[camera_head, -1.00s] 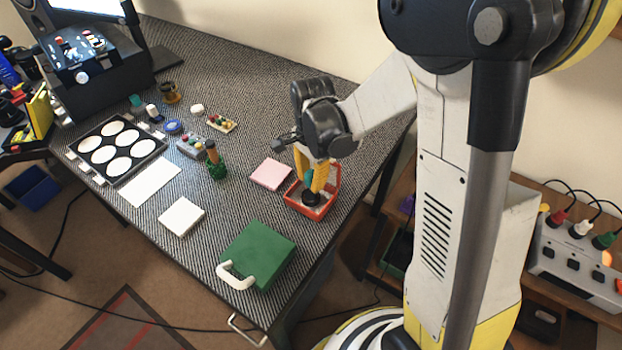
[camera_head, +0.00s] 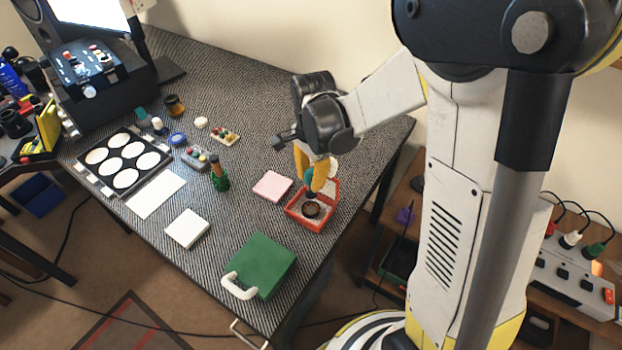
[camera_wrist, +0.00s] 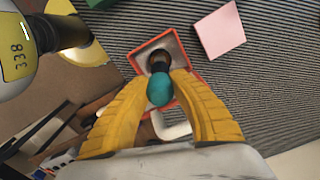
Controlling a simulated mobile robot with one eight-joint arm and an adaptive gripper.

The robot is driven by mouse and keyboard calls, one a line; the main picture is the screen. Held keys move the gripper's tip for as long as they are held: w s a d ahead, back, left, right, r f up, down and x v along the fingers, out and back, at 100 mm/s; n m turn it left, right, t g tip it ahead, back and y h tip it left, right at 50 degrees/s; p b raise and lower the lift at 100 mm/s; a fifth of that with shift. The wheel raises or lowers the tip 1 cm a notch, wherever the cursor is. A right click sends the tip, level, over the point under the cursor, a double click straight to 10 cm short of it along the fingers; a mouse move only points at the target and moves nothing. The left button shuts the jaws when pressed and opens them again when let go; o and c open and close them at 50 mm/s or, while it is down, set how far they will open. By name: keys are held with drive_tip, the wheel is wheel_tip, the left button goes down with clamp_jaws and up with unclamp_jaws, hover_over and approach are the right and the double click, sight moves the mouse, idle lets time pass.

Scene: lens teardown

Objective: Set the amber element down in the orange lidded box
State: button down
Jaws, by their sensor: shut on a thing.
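My gripper (camera_head: 314,176) has yellow fingers and is shut on a teal bulb tool (camera_wrist: 159,90) with a dark lower end. The orange lidded box (camera_head: 295,213) is under it near the table's right edge, with its lid open at the back. A round, dark-rimmed brownish piece, seemingly the amber element (camera_head: 311,210), lies in the box. In the head view the tool's tip looks a little above it. In the wrist view the tool hides part of the element, and the box (camera_wrist: 177,45) lies beyond the fingertips.
A pink pad (camera_head: 272,186) lies just left of the box, and a green case (camera_head: 262,264) with a white handle stands in front. A green holder with a brown-handled tool (camera_head: 219,178) is farther left. The striped table is bare behind the box.

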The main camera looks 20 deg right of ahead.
sight(311, 170)
drive_tip(key=shift+r+p, duration=1.25)
drive_tip(key=shift+r, duration=0.6)
